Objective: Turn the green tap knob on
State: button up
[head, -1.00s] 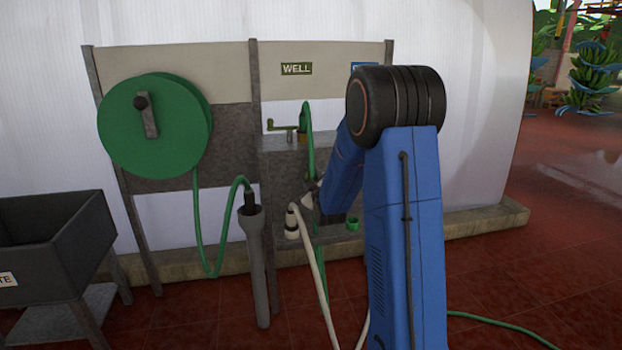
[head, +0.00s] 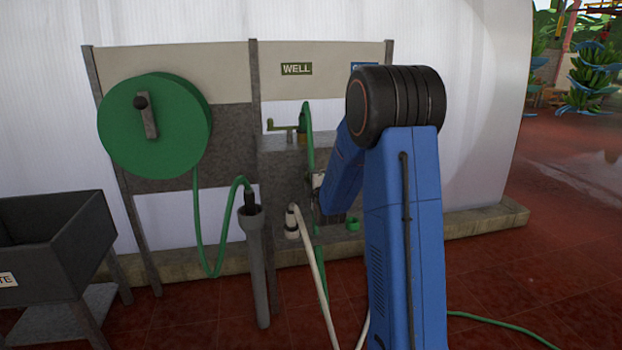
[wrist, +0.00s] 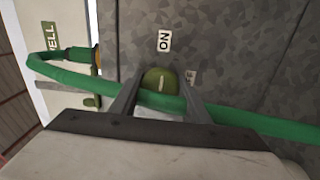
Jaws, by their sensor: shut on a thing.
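The green tap knob (wrist: 159,77) is on the grey panel in the wrist view, with a small pale mark on its face. My gripper (wrist: 160,84) has a dark finger on either side of the knob and is shut on it. An ON label (wrist: 164,41) is above the knob, and a partly hidden label (wrist: 191,77) is to its right. I cannot tell exactly where the knob's mark points. In the head view my gripper (head: 317,190) is mostly behind my blue arm, and the knob is hidden.
A green hose (wrist: 70,76) runs across the wrist view, passing by my fingers. In the head view, a WELL sign (head: 297,69), a green hose reel (head: 150,125), a grey holder tube (head: 257,270) and a pale hose (head: 316,262) are left of my arm. A dark trough (head: 60,240) is far left.

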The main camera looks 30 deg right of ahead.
jog(key=shift+f+n, duration=0.1)
jog(key=shift+n, duration=0.2)
jog(key=o, duration=1)
jog(key=shift+s, duration=0.15)
